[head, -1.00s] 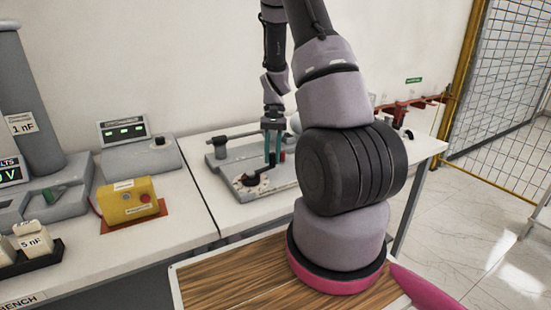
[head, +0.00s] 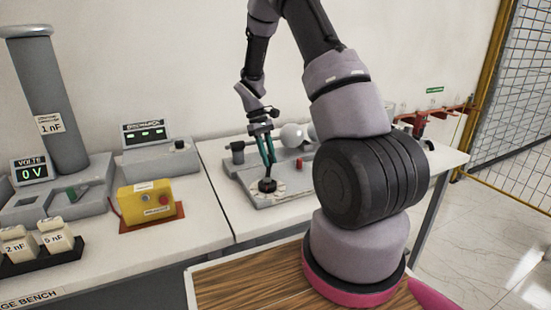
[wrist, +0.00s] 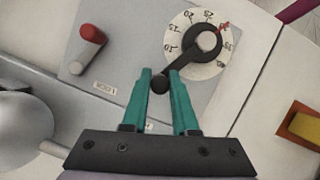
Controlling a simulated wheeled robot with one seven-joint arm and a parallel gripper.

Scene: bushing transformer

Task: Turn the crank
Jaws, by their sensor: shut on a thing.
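The crank (head: 267,186) is a black lever on a round pale dial on the grey device (head: 245,184) on the white bench. In the wrist view the crank's arm (wrist: 182,63) runs from its round hub down-left to a black knob (wrist: 159,84). The dial (wrist: 180,27) has several printed numbers and a small red mark at its upper right. My gripper (head: 267,163) reaches down to the crank. In the wrist view its two teal fingers (wrist: 161,76) are shut on the knob, one on each side. The knob's lower part is hidden.
A red-topped handle (wrist: 92,35) stands beside the dial. A white sphere (head: 292,135) is behind the device.

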